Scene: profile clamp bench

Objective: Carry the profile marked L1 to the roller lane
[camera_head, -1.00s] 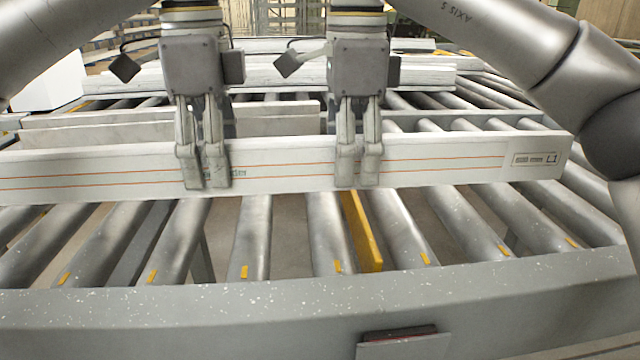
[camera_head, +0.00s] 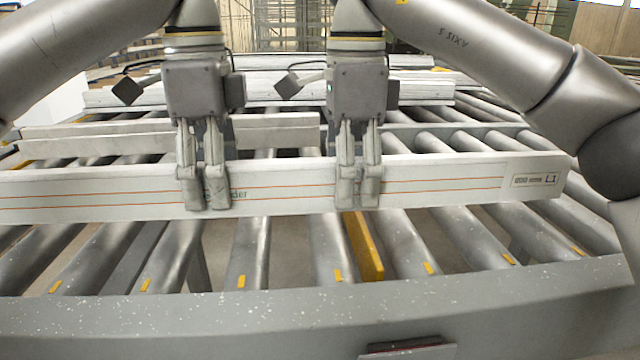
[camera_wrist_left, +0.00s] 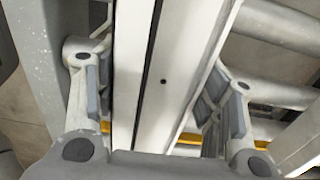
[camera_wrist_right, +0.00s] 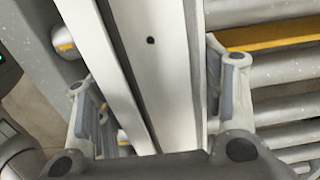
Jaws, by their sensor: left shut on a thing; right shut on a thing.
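The white profile marked L1 (camera_head: 450,185) is long, with orange lines and its label at the right end. It lies crosswise above the rollers in the head view; whether it touches them I cannot tell. My left gripper (camera_head: 205,195) is shut on it left of the middle, and my right gripper (camera_head: 358,192) is shut on it further right. In the left wrist view the profile (camera_wrist_left: 175,75) runs between my left fingers (camera_wrist_left: 158,95). In the right wrist view the profile (camera_wrist_right: 155,60) runs between my right fingers (camera_wrist_right: 160,105). The profile's left end is out of view.
Grey rollers (camera_head: 250,245) with yellow marks lie under and in front of the profile. A grey speckled rail (camera_head: 250,315) runs along the near edge. A yellow bar (camera_head: 364,245) lies between rollers. Other pale profiles (camera_head: 280,130) lie behind, with more stacked further back (camera_head: 425,90).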

